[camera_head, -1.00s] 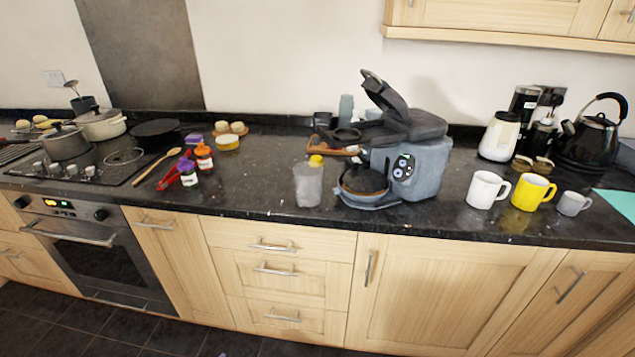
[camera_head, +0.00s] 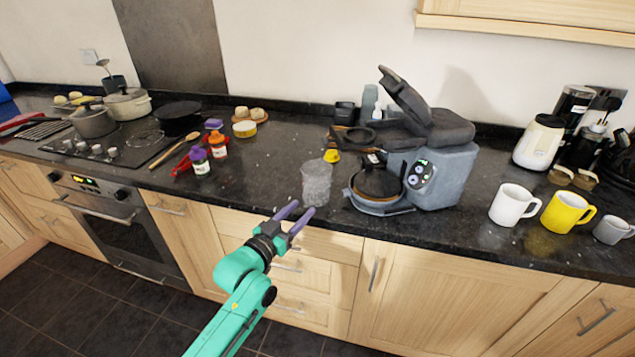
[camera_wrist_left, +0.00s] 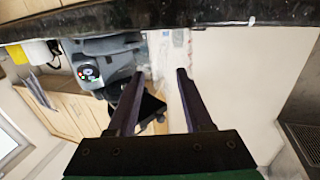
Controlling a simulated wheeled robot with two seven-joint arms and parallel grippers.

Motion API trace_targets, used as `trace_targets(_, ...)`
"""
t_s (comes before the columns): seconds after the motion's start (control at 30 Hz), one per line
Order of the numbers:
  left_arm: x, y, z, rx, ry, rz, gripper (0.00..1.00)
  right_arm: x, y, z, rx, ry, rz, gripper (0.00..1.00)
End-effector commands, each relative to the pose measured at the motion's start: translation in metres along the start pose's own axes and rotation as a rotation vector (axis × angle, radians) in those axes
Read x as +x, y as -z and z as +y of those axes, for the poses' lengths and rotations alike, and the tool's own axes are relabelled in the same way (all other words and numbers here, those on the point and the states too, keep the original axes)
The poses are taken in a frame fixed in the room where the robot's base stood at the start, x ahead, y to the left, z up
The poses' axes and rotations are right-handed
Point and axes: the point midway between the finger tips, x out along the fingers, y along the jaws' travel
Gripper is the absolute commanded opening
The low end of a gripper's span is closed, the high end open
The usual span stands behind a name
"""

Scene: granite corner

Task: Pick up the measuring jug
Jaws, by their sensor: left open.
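The measuring jug (camera_head: 316,183) is a clear, see-through vessel standing upright near the front edge of the dark counter, just left of the grey cooker. My left gripper (camera_head: 304,208) is in front of the counter edge, its purple fingers apart and pointing towards the jug. It is empty, and a gap seems to remain between fingertips and jug. In the left wrist view, which looks upside down, the jug (camera_wrist_left: 178,48) shows faintly beyond the open fingers (camera_wrist_left: 160,74). My right gripper is not in view.
The grey cooker (camera_head: 435,175) with its raised lid stands close right of the jug. A yellow-capped item (camera_head: 331,156) is behind it. Spice jars (camera_head: 200,163) stand to the left, and a white mug (camera_head: 512,204) and yellow mug (camera_head: 565,212) to the right. Counter left of the jug is clear.

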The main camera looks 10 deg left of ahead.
Motion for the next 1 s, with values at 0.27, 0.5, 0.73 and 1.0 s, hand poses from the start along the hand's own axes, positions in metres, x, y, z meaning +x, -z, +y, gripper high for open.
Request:
trace_targets(0.27, 0.039, 0.003, -0.003, 0.001, 0.001, 0.001, 0.51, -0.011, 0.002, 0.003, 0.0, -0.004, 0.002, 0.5)
trace_targets(0.5, 0.038, 0.002, -0.003, 0.001, 0.001, 0.001, 0.16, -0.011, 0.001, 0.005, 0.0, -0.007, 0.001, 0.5)
trace_targets(0.73, 0.038, 0.003, -0.003, 0.001, 0.001, 0.002, 0.0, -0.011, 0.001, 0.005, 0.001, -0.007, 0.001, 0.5)
trace_targets(1.0, 0.038, 0.008, -0.003, 0.001, 0.001, 0.003, 0.0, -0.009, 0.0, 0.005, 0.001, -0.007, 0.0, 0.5)
